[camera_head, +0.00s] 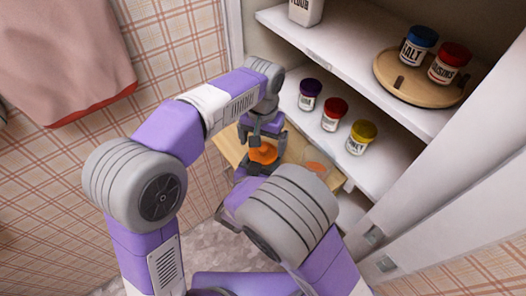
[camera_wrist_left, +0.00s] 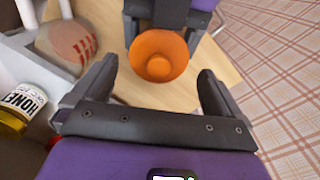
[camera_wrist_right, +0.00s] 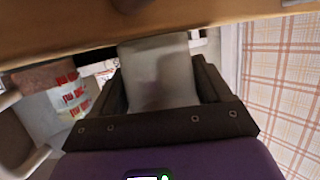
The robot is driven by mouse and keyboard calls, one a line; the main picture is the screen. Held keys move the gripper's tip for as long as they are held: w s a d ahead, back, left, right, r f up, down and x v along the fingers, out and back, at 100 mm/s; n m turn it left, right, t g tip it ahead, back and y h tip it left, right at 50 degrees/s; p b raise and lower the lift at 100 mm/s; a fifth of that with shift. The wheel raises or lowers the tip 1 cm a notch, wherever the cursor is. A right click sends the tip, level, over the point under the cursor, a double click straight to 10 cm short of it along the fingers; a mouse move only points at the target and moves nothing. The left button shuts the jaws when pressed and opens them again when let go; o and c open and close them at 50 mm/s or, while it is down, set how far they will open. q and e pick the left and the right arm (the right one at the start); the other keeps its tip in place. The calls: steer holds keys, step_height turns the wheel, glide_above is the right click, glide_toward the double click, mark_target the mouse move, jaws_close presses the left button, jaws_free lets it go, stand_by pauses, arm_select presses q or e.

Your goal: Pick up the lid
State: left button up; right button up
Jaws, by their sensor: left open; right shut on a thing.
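The orange lid (camera_head: 263,153) is round and shows above a wooden surface (camera_head: 232,145), close to the fingers of both arms. It also shows in the left wrist view (camera_wrist_left: 158,55), just beyond my left fingertips. My left gripper (camera_head: 262,130) is open above the lid, with nothing between its fingers (camera_wrist_left: 160,82). My right gripper (camera_wrist_right: 160,70) is shut on a pale grey thing (camera_wrist_right: 162,85). In the left wrist view, dark fingers flank the lid at the top. I cannot tell whether the grey thing and the lid are one piece.
White shelves (camera_head: 345,75) at right hold small labelled jars with purple, red and yellow (camera_head: 361,134) lids. A round wooden turntable (camera_head: 390,80) carries two more jars. A pink cloth (camera_head: 60,55) hangs at left.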

mark_target(263, 147)
arm_select(q)
steer(key=shift+w+f, duration=0.1)
steer(key=shift+f, duration=1.4)
steer(key=shift+d, duration=0.1)
steer(key=shift+c, duration=0.5)
steer(key=c, duration=0.8)
steer(key=shift+o, duration=0.2)
steer(key=shift+r, duration=0.1)
